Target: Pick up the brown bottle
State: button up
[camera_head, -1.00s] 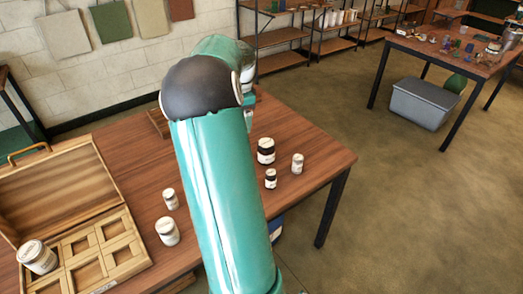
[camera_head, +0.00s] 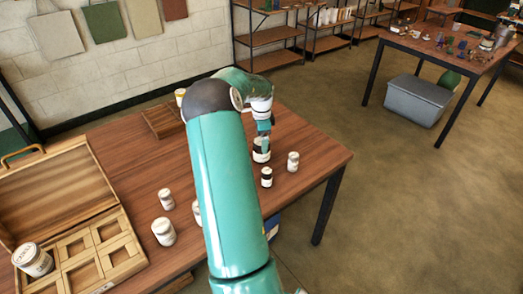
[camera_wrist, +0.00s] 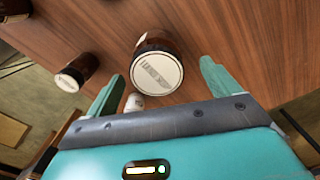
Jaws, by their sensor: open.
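A brown bottle with a white label and pale lid (camera_head: 261,151) stands upright near the right end of the wooden table. In the wrist view, the brown bottle (camera_wrist: 157,66) is seen from above, with its round lid facing me. My gripper (camera_head: 265,132) is at the bottle's top in the head view and hides part of it. In the wrist view, my gripper (camera_wrist: 162,72) is open and empty, one finger to each side of the lid in the picture. I cannot tell how far the fingertips are above the lid.
A smaller dark bottle (camera_head: 266,177) and a white-labelled bottle (camera_head: 293,161) stand close by. More small bottles (camera_head: 163,231) stand at the left, near an open wooden case (camera_head: 62,190). A wooden tray (camera_head: 160,121) lies at the back. The table's right edge is near.

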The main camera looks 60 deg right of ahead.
notch_tip(320, 180, down, 5)
jog(key=shift+s+a, duration=0.1)
jog(key=shift+r, duration=0.1)
jog(key=c, duration=1.3)
